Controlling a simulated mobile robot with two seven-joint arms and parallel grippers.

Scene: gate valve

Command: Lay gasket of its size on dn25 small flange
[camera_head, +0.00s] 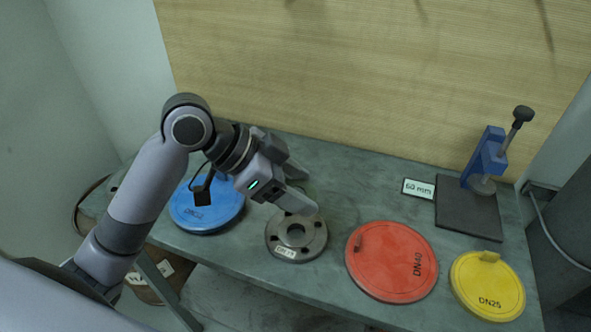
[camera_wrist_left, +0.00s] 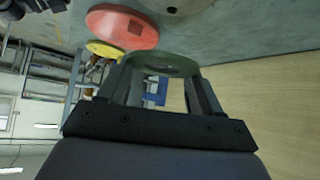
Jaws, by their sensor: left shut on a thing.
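The small grey steel flange (camera_head: 313,240) lies on the bench. It has a round centre bore, bolt holes and a small white tag on its near edge that seems to read DN25. My left gripper (camera_head: 305,187) is just behind and above the flange, its fingers pointing right. In the left wrist view, a dark green ring gasket (camera_wrist_left: 138,62) is held between the fingers of this gripper (camera_wrist_left: 165,82). In the head view the gasket is mostly hidden by the fingers. It is apart from the flange, as far as I can tell. My right gripper is not in view.
A blue disc (camera_head: 205,213) lies left of the flange. A red DN40 disc (camera_head: 378,270) and a yellow DN25 disc (camera_head: 478,275) lie to the right. A blue stand (camera_head: 484,158) on a dark plate and a 60 mm sign (camera_head: 418,188) stand at the back right. A wall closes the back.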

